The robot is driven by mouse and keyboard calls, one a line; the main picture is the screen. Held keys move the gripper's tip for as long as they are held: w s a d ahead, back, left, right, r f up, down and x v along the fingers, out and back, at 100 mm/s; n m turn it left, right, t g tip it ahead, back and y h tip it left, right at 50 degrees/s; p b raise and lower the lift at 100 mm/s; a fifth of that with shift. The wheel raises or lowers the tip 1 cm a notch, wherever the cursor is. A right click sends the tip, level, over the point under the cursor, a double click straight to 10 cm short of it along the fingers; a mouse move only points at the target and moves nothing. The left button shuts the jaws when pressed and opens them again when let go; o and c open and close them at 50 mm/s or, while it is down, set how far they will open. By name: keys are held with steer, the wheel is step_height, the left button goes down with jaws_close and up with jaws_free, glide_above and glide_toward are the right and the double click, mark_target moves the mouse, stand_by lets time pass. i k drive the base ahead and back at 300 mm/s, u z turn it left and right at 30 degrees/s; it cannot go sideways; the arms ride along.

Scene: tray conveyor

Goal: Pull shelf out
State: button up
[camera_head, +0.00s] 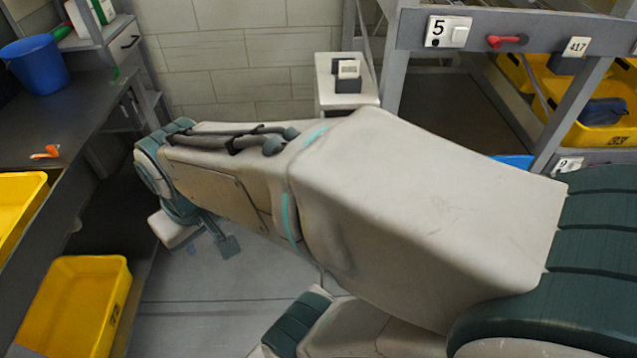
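A grey metal rack stands at the upper right. Its front rail (550,32) carries a white "5" plate, a red handle (507,41) and a "417" label. Which part of the rack slides as the shelf, I cannot tell. My large pale arm spans the middle of the view and hides part of the rack's lower front. My gripper (208,240) hangs below the arm's far left end, well left of the rack and over the floor. It is partly hidden, and its opening is unclear. It is not touching the rack.
Yellow bins (603,125) sit in the rack. At left, a dark bench (85,95) holds a blue bucket (36,65) and a yellow bin (18,205); another yellow bin (75,300) sits lower. A pale cabinet (345,98) stands by the wall. Grey floor (200,290) is clear below my arm.

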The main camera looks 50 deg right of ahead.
mark_target(445, 102)
steer(key=z, duration=1.55)
steer(key=i, duration=0.5)
steer(key=z, duration=0.05)
steer(key=k, duration=1.3)
steer(key=z, duration=0.75)
steer(key=i, duration=1.3)
steer(key=u, duration=0.6)
